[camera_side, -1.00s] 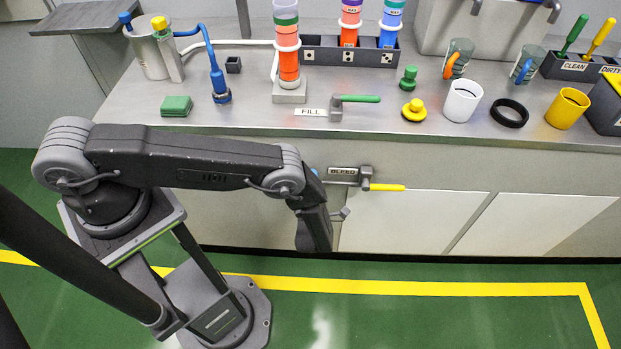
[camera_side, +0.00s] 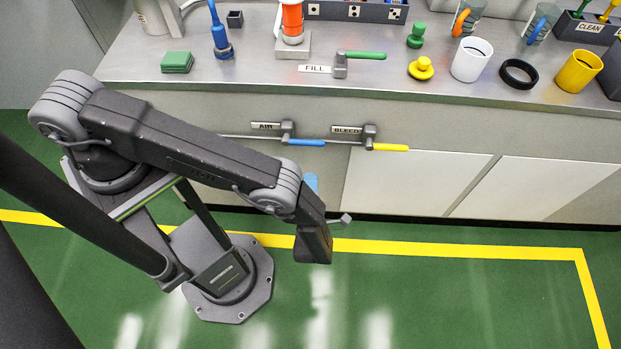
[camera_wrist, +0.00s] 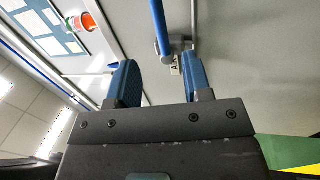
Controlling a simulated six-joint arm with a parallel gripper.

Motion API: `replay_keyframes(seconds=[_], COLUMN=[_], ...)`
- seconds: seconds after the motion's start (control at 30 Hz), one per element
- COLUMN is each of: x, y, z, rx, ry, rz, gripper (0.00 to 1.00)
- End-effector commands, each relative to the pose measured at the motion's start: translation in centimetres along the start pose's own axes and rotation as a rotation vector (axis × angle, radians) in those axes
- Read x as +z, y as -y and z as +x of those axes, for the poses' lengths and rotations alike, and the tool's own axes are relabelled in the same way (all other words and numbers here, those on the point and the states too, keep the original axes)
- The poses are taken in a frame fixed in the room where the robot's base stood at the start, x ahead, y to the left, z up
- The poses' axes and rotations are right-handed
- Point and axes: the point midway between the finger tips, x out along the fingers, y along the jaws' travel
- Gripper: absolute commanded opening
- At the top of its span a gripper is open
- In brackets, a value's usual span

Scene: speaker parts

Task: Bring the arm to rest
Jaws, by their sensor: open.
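My gripper (camera_wrist: 162,66) is open in the wrist view, its two blue fingers apart with nothing held between them. In the side view it is mostly hidden behind my wrist; only a blue finger (camera_side: 312,182) shows past it. The arm is bent, its forearm sloping down in front of the bench. The blue AIR valve handle (camera_side: 305,142) is on the bench front, above the gripper in the side view. In the wrist view the blue handle (camera_wrist: 158,25) lies beyond the fingertips, apparently apart from them.
The yellow BLEED handle (camera_side: 390,147) is right of the AIR handle. The green FILL handle (camera_side: 365,55) is on the bench top (camera_side: 290,84). Cups, a black ring (camera_side: 519,73) and other parts stand there. The green floor (camera_side: 450,295) right of my base is clear.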

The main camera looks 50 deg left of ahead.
Motion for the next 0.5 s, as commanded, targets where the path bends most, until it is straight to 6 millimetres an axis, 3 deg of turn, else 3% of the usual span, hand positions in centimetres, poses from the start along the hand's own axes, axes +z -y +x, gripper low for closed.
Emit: replay_keyframes(seconds=[0.33, 0.5], x=[0.4, 2.2], y=[-0.6, -4.4], z=[0.3, 2.4], rx=[-0.010, -0.080], ry=[-0.020, -0.165], rz=[-0.023, -0.177], gripper=[0.45, 0.45])
